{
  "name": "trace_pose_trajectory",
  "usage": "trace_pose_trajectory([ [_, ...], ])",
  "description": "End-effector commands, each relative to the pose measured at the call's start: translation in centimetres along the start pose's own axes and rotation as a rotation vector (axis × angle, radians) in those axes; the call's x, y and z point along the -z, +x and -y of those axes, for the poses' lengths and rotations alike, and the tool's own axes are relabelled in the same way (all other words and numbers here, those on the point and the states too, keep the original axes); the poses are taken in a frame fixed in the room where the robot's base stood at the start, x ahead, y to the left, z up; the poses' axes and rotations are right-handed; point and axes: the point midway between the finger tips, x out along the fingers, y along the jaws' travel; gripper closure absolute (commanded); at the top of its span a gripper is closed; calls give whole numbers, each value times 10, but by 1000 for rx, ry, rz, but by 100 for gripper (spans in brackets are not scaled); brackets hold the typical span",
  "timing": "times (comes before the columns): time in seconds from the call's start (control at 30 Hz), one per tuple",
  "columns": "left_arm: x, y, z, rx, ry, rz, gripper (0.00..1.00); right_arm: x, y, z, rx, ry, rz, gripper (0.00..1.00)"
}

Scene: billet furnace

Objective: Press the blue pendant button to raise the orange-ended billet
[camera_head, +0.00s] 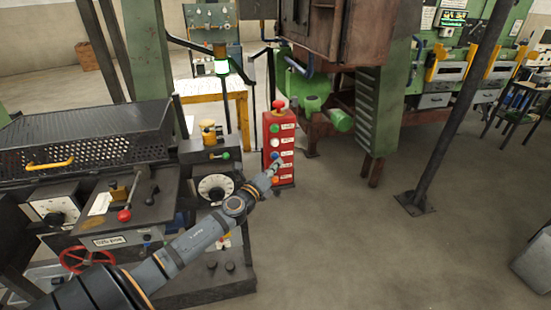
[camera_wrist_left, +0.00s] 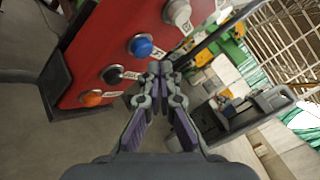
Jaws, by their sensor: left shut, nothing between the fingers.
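The red pendant box (camera_head: 286,150) stands upright right of the machine, with a column of coloured buttons. The blue button (camera_head: 275,155) is on its front; it also shows in the left wrist view (camera_wrist_left: 140,46), uncovered. My left gripper (camera_head: 274,167) is shut and empty in front of the box, just below the blue button. In the left wrist view its fingertips (camera_wrist_left: 160,69) appear beside the blue button and the black button (camera_wrist_left: 112,75). I cannot tell whether they touch the box. I cannot make out an orange-ended billet. My right gripper is not in view.
A white button (camera_wrist_left: 178,12) and an orange button (camera_wrist_left: 92,98) share the panel. A dark machine with a red handwheel (camera_head: 75,260) stands left of the box. A slanted post (camera_head: 455,110) stands at right. The floor (camera_head: 370,250) between is clear.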

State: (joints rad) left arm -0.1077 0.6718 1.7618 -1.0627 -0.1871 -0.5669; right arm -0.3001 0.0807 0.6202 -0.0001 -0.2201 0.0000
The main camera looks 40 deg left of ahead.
Motion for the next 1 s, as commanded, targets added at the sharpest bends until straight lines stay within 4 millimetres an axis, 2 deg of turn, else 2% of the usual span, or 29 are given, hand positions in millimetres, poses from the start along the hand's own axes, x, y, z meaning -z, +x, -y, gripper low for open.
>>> trace_pose_trajectory([
  [1.0, -5, 6, -4, 0, 0, 0, 100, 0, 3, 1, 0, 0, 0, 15],
])
